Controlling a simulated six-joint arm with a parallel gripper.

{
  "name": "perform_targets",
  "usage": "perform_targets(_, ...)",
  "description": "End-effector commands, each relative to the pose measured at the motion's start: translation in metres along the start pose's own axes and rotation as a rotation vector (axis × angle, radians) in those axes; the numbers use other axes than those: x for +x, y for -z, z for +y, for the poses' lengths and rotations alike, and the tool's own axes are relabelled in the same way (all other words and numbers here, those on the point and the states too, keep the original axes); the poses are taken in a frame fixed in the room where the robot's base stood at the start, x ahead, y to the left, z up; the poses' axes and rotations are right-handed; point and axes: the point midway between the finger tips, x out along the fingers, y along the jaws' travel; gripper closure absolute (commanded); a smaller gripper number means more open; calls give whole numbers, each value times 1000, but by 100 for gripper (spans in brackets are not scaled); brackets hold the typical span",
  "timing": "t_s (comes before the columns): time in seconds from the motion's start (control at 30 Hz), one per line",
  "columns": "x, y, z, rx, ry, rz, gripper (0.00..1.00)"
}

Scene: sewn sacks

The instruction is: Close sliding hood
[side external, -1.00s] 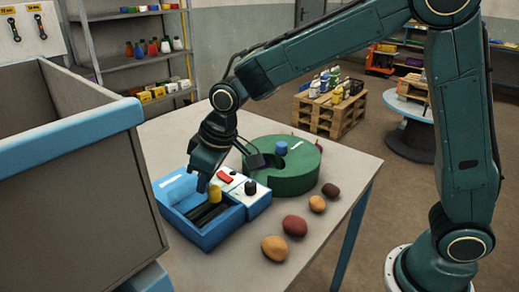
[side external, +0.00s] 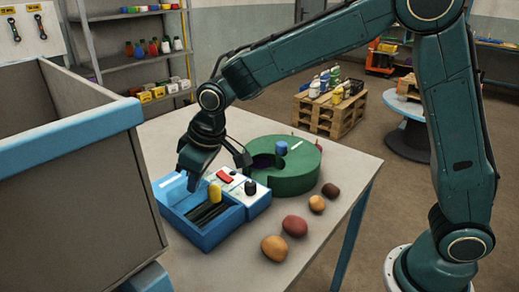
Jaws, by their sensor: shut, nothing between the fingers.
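A blue box-like machine (side external: 222,236) stands on the table. Its open bay shows dark bars (side external: 209,215) inside. A yellow knob (side external: 215,193) stands at the bay's edge by a white panel with a red switch (side external: 225,175) and a black knob (side external: 250,187). Which part is the sliding hood I cannot tell for sure. My gripper (side external: 193,186) points down over the far left part of the machine, left of the yellow knob. It is shut and empty, and appears apart from the knob. My gripper hides part of the machine's far side.
A green round housing (side external: 300,175) with a blue knob (side external: 281,148) and a dark opening stands behind the machine. Several brown and reddish lumps (side external: 294,226) lie to the right. A big grey bin with a blue rim (side external: 70,140) fills the left foreground.

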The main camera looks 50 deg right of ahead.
Motion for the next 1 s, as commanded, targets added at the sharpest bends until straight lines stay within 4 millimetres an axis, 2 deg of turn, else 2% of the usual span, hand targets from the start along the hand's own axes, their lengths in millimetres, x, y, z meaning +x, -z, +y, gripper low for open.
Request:
perform_targets(0.2,2,18,0,0,-1,11,100)
perform_targets(0.7,-70,18,0,0,-1,15,100)
perform_targets(1.0,-95,18,0,0,-1,12,100)
